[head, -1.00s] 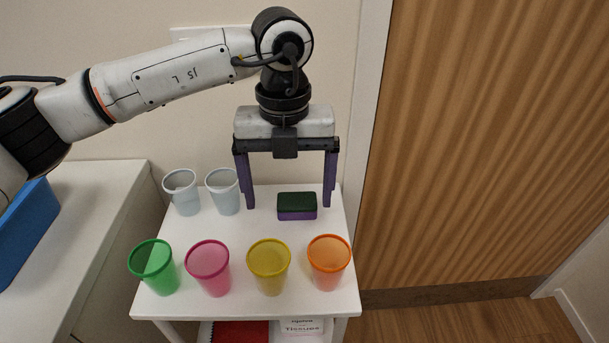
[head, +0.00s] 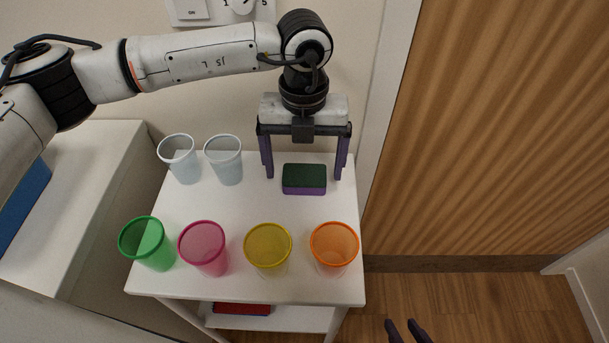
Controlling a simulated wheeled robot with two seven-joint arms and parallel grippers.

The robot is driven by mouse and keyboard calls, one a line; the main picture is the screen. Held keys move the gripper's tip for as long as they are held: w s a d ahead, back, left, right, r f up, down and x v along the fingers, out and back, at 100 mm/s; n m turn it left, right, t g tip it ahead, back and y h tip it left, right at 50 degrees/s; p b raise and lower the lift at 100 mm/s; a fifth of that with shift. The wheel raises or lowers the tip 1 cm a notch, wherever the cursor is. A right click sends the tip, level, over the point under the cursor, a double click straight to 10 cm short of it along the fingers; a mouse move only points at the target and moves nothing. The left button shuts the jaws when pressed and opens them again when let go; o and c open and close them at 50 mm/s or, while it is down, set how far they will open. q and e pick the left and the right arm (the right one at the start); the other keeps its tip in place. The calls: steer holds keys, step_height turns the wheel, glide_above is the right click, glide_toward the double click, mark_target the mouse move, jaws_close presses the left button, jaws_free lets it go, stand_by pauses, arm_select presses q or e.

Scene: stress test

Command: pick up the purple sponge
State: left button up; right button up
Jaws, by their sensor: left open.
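The purple sponge (head: 304,188) with a dark green top lies flat on the white table, near its back right. My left gripper (head: 304,174) points down, open and empty. Its two purple fingers show on either side of the sponge with a gap on each side. How high the fingertips are above the table is hard to tell. My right gripper (head: 405,332) shows only as two dark fingertips at the bottom edge, over the floor, away from the table. The rest of it is out of frame.
Two pale cups (head: 179,160) (head: 224,160) stand left of the sponge. A green cup (head: 150,245), pink cup (head: 205,250), yellow cup (head: 267,252) and orange cup (head: 334,250) line the table's (head: 220,203) front. A wooden door (head: 490,150) is at right.

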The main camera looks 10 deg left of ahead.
mark_target(304, 181)
arm_select(q)
steer(key=shift+w+f, duration=0.1)
steer(key=shift+f, duration=0.8)
arm_select(e)
steer(key=shift+w+d, duration=0.1)
steer(key=shift+w, duration=0.15)
arm_select(q)
steer(key=shift+c, duration=0.4)
steer(key=c, duration=1)
steer(key=shift+r, duration=0.2)
arm_select(e)
steer(key=shift+s+f, duration=0.1)
